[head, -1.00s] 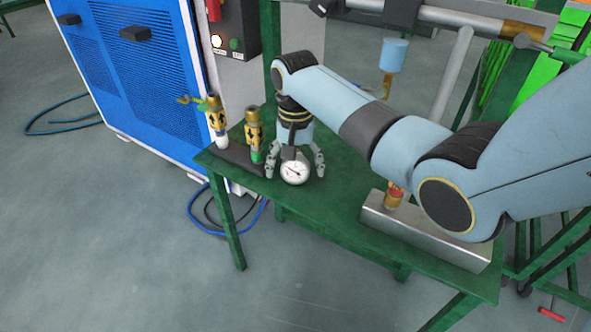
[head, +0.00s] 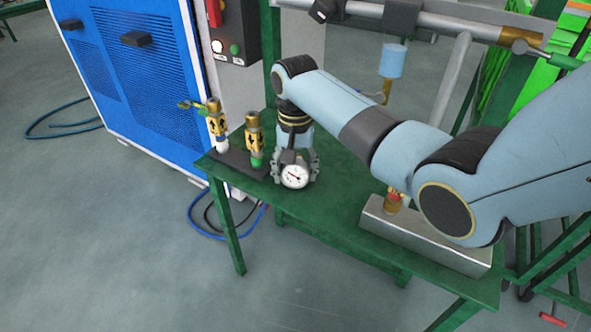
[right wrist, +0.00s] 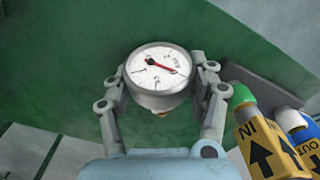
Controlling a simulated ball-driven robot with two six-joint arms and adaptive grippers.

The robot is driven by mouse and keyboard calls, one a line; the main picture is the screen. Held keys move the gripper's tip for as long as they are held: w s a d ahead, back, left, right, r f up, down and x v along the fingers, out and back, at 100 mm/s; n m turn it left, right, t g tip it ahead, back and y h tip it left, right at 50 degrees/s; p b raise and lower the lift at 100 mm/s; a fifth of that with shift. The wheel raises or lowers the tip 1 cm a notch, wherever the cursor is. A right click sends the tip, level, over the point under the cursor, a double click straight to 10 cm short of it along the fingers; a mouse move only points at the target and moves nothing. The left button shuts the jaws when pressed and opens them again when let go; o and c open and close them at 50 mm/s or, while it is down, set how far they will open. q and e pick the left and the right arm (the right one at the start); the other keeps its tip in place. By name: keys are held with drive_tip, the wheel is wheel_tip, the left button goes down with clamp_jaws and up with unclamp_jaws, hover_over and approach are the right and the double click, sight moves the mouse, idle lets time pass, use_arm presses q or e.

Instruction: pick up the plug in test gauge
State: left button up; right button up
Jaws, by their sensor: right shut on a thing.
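The plug in test gauge (head: 294,176) has a round white dial with a dark and red needle. It is on the green table near its left side, between the fingers of my right gripper (head: 294,170). The right wrist view shows the gauge (right wrist: 160,72) with the fingers of the right gripper (right wrist: 163,90) shut on its two sides. A small brass part shows below the dial, and the rest of its underside is hidden. My left gripper is in neither view.
Two brass valves with black arrows, one with a white end (head: 217,125) and one with a green end (head: 255,138), stand just left of the gripper on a dark base. A metal block (head: 425,238) with a brass fitting (head: 392,201) is at the table's right. A blue cabinet (head: 140,80) stands behind left.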

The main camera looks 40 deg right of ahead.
drive_tip(key=r, duration=0.1)
drive_tip(key=r+p, duration=0.1)
drive_tip(key=r, duration=0.1)
drive_tip(key=r+p, duration=0.1)
drive_tip(key=shift+s+r, duration=0.35)
drive_tip(key=s+r+p, duration=0.4)
drive_tip(key=s+r, duration=0.2)
drive_tip(key=s, duration=0.5)
drive_tip(key=shift+a, duration=0.3)
drive_tip(key=shift+r, duration=0.1)
